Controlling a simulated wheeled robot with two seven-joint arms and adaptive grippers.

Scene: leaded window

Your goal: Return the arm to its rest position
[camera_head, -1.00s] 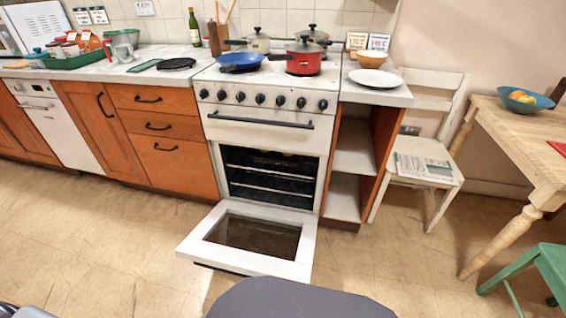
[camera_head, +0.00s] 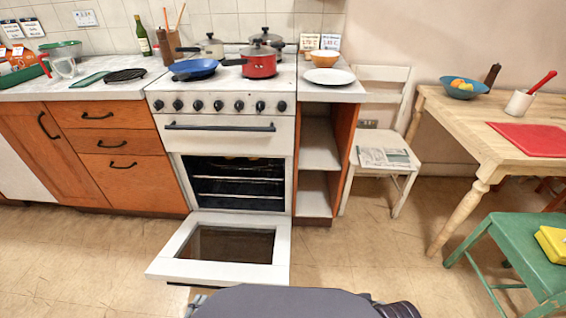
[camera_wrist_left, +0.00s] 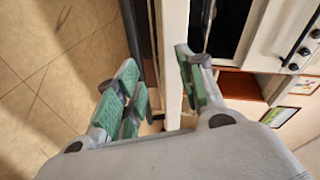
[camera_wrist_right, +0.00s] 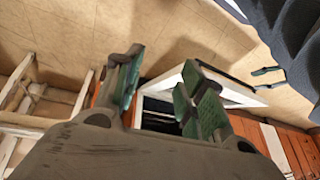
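My left gripper (camera_wrist_left: 157,85) fills the middle of the left wrist view. Its green-padded fingers are apart, with nothing between them. Only a small grey part of it shows at the bottom edge of the head view. My right gripper (camera_wrist_right: 160,85) is in the right wrist view, its green-padded fingers also apart and empty. The right arm shows little at the bottom of the head view. The oven door (camera_head: 282,256) is lowered flat in front of the white cooker (camera_head: 224,138). The oven inside is dark, with racks (camera_head: 238,188).
A wooden table (camera_head: 500,146) and a green stool (camera_head: 510,250) stand at the right. A white chair (camera_head: 386,160) stands behind. Pans sit on the cooker, including a red pot (camera_head: 259,66) and a blue pan (camera_head: 194,68). The floor (camera_head: 370,265) right of the lowered door is clear.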

